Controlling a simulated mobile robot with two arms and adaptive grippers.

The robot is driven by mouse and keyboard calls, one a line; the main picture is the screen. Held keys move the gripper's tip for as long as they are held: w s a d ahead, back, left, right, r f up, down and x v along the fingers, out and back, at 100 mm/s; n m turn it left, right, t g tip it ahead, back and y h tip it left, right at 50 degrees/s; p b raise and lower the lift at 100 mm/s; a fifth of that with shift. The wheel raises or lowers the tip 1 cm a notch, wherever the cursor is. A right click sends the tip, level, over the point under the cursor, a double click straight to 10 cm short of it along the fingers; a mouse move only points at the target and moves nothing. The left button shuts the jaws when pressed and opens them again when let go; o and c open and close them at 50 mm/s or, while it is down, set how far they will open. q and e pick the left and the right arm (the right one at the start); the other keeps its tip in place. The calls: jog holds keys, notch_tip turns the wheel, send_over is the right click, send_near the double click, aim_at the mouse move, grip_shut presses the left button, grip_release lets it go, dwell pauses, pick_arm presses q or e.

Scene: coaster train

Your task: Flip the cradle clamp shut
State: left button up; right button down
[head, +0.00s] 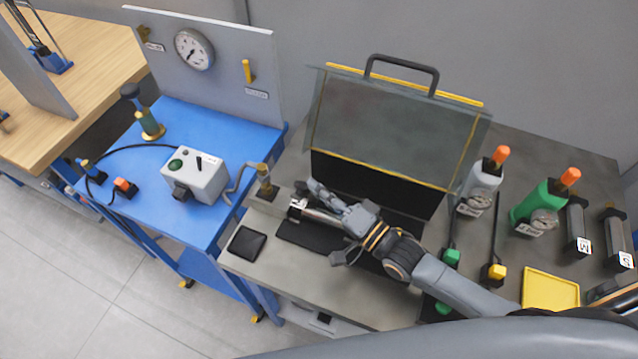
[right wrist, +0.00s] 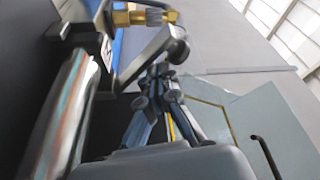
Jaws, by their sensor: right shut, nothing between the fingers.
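My right gripper (head: 314,186) reaches in from the right over the bench, its fingers shut and empty. In the right wrist view its fingertips (right wrist: 158,72) are close to the rounded end of a dark lever, which looks like the cradle clamp's arm (right wrist: 146,58). The lever stands out at a slant from its block; I cannot tell whether the fingers touch it. A shiny metal cylinder (right wrist: 62,118) lies along the left of that view, and its end (head: 318,213) shows under the gripper in the head view. The gripper partly hides the cradle and clamp. My left gripper is not in view.
A clear guard with a black handle (head: 402,70) stands raised behind the cradle. A crank and brass fitting (head: 264,183) sit to the left. Grey (head: 481,185) and green bottles (head: 535,205) and a yellow tray (head: 550,288) are at right. A black pad (head: 246,244) lies front left.

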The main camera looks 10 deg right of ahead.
jog(key=shift+s+f, duration=0.1)
dwell(0.6)
notch_tip(320, 180, up, 10)
dwell(0.4)
jog(key=shift+a, duration=0.1)
dwell(0.4)
